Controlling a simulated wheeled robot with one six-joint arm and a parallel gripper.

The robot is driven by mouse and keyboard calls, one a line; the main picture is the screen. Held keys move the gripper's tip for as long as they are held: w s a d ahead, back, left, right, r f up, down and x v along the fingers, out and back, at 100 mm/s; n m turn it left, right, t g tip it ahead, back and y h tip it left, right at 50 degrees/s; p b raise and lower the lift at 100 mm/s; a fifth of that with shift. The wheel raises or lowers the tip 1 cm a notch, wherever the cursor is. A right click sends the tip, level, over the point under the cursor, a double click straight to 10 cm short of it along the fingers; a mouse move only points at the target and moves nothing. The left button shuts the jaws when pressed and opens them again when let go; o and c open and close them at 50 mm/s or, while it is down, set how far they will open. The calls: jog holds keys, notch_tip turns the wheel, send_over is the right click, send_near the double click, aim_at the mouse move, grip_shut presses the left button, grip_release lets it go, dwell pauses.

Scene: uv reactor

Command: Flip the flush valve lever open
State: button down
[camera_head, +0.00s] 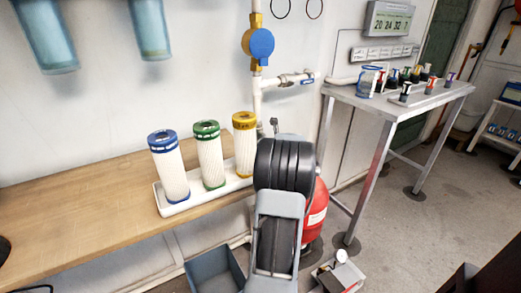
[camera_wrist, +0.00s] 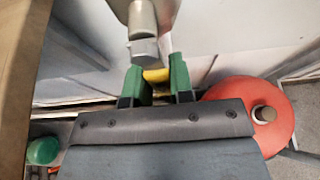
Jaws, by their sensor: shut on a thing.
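In the wrist view, my gripper (camera_wrist: 158,80) has its two green fingers on either side of a yellow piece (camera_wrist: 156,75), and it is shut on it. The yellow piece looks like the flush valve lever. It sits right below a grey metal valve body or pipe (camera_wrist: 146,40). Most of the lever is hidden by the fingers and the valve body, so its angle cannot be told. In the head view my own arm hides the gripper and the lever.
A red tank (camera_head: 318,212) stands close right of my arm. Three filter cartridges (camera_head: 209,155) stand in a white tray on the wooden bench (camera_head: 95,205). A pipe with a blue round valve (camera_head: 262,43) runs down the wall. A grey bin (camera_head: 214,272) is below. A metal table (camera_head: 400,105) stands right.

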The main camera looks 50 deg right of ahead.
dwell(0.3)
jog(key=c, duration=1.2)
grip_release()
jog(key=shift+s+d, duration=0.1)
jog(key=shift+o, duration=1)
jog(key=p+v, duration=0.2)
jog(key=v, duration=1.1)
jog(key=shift+s+a+r+p, duration=0.15)
jog(key=shift+s+a+p, duration=0.1)
jog(key=shift+p, duration=0.15)
